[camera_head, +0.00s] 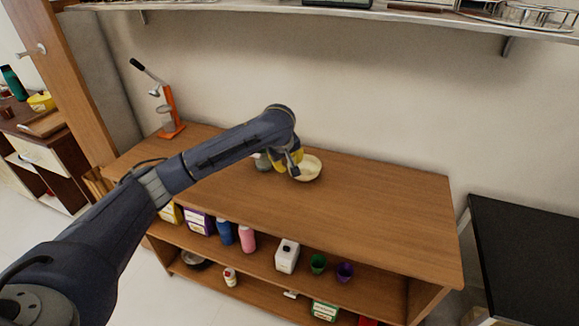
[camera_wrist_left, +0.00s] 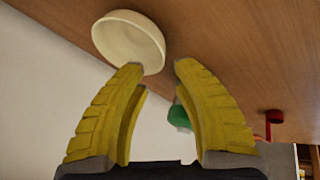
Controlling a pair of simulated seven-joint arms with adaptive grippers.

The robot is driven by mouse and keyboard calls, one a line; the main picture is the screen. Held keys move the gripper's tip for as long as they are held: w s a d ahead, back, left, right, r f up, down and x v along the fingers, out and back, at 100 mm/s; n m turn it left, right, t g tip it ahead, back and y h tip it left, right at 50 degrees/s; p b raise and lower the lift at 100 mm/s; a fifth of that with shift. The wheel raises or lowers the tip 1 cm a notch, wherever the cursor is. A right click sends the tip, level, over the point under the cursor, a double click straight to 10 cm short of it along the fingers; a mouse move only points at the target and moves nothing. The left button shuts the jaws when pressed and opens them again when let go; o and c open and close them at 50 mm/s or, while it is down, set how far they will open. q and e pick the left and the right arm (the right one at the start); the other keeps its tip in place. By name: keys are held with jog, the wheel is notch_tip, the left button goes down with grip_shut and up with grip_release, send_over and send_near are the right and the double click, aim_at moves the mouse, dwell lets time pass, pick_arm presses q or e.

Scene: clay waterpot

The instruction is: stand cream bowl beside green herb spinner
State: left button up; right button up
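The cream bowl (camera_head: 308,168) stands upright on the wooden table near its back edge. In the left wrist view the bowl (camera_wrist_left: 130,40) lies at and just beyond the fingertips, its near rim by the gap between them. My left gripper (camera_head: 287,168) has yellow fingers that are apart; it also shows in the wrist view (camera_wrist_left: 158,67), with no clear grip on the bowl. A green thing, likely the herb spinner (camera_wrist_left: 179,116), shows partly behind the right finger in the wrist view. In the head view a small greyish-green part (camera_head: 262,161) shows left of the gripper, mostly hidden. My right gripper is out of view.
An orange lever press (camera_head: 168,110) stands at the table's back left. The wall runs close behind the table. The right part of the tabletop (camera_head: 390,205) is clear. Bottles and cups fill the shelf below. A black-topped table (camera_head: 530,240) stands at the right.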

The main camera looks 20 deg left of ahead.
pick_arm(q)
jog(key=shift+v, duration=3)
